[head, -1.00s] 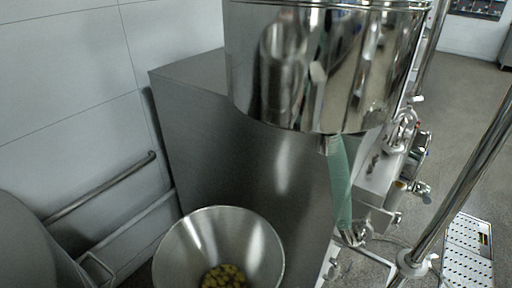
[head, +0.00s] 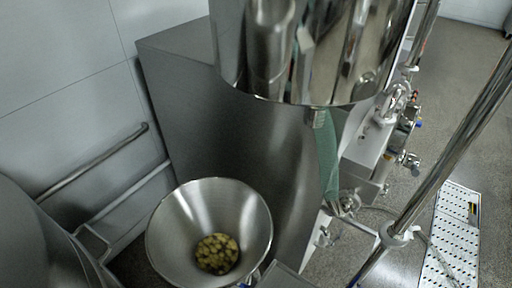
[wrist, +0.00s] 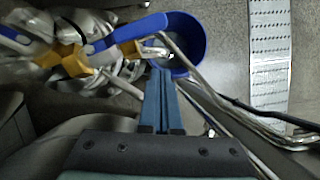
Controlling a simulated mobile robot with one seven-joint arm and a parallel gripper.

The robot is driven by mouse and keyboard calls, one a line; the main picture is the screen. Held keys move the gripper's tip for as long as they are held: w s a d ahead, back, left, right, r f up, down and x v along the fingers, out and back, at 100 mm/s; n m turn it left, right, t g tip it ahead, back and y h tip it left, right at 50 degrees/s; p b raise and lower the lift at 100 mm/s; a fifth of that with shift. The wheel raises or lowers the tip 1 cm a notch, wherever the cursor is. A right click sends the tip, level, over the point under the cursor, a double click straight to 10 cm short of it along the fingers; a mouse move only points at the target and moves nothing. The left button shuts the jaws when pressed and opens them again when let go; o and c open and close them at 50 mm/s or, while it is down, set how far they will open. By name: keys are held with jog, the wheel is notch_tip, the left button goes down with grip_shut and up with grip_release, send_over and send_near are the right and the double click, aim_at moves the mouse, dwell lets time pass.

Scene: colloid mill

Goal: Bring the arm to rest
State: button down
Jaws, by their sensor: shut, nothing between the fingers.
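My gripper (wrist: 160,75) shows in the wrist view as two dark blue fingers lying together, shut and empty. Its tips point at a blue round rim (wrist: 202,48), which looks like a bucket or a ring. I cannot tell whether they touch it. I cannot make out my gripper in the head view.
A steel funnel (head: 170,228) with yellowish round pieces (head: 217,254) stands low in the head view. A polished steel vessel (head: 325,75) hangs above. Valves (head: 408,160), a slanted pole (head: 450,150) and a perforated plate (head: 452,235) are to the right. Yellow and blue parts (wrist: 75,60) crowd the wrist view's left.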

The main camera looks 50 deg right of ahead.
jog(key=p+v, duration=0.2)
jog(key=v, duration=0.8)
jog(key=shift+s, duration=0.7)
